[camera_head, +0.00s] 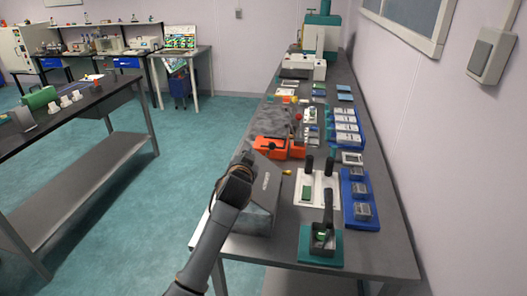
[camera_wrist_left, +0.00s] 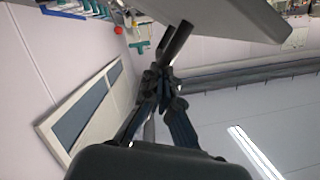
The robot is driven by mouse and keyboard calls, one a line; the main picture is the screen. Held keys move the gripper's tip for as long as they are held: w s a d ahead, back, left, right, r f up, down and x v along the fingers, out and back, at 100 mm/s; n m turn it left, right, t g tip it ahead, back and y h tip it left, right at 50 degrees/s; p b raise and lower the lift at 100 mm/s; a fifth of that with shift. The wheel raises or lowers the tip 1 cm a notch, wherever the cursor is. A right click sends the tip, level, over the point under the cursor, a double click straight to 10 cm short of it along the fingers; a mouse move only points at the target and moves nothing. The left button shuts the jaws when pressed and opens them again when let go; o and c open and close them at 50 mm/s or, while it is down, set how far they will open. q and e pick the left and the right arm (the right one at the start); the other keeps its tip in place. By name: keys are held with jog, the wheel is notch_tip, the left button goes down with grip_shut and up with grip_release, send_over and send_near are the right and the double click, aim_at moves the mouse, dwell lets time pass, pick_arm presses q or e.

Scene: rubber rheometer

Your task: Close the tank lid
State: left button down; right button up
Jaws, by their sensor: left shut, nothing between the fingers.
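A grey metal box-like tank (camera_head: 262,200) stands at the near left edge of the long bench. A broad flat grey panel with a small dark label faces up and right; I cannot tell where the lid ends and the body begins. My left arm comes in from the bottom and covers the tank's left side. My left gripper (camera_head: 243,160) is at the tank's upper left corner, shut and empty; contact cannot be told. In the left wrist view the shut fingers (camera_wrist_left: 163,48) point up towards a large pale grey slab (camera_wrist_left: 225,14). My right gripper is not in view.
The long bench (camera_head: 390,250) runs away along the right wall. A white plate with dark-handled tools (camera_head: 313,190), a green-based fixture (camera_head: 320,245), blue trays (camera_head: 358,200) and orange blocks (camera_head: 270,148) crowd it near the tank. Floor (camera_head: 180,190) is clear to the left.

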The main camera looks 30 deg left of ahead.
pick_arm(q)
jog(key=s+a+f+n+h+b, duration=0.1)
jog(key=s+a+f+n, duration=0.1)
jog(key=a+f+n, duration=0.2)
jog(key=shift+a+f+n+h, duration=0.4)
jog(key=shift+a+f, duration=1.3)
jog(key=shift+f, duration=0.75)
jog(key=shift+s+f, duration=0.1)
